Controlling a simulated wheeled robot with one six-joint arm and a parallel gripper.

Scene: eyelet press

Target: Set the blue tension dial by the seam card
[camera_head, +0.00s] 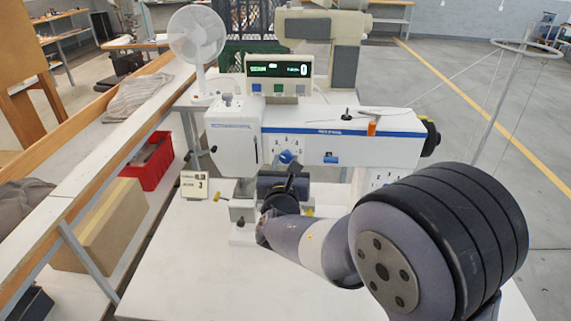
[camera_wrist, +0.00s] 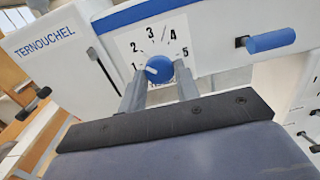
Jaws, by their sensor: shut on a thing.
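The blue tension dial (camera_wrist: 159,68) sits on a white scale plate numbered 1 to 5 in the wrist view. Its white mark points left, near the 1. My gripper (camera_wrist: 159,76) has one finger on each side of the dial and is shut on it. In the head view the dial (camera_head: 286,157) shows on the front of the white machine, just above my dark gripper (camera_head: 288,172). The seam card (camera_head: 194,186) stands on the table left of the machine and shows a large 3; its smaller print is too small to read.
The white machine (camera_head: 330,120) has a blue knob (camera_wrist: 270,40) right of the dial and a lit display (camera_head: 278,68) on top. Another numbered plate (camera_head: 383,178) is partly hidden by my arm. A fan (camera_head: 197,40) and red bin (camera_head: 152,162) stand left.

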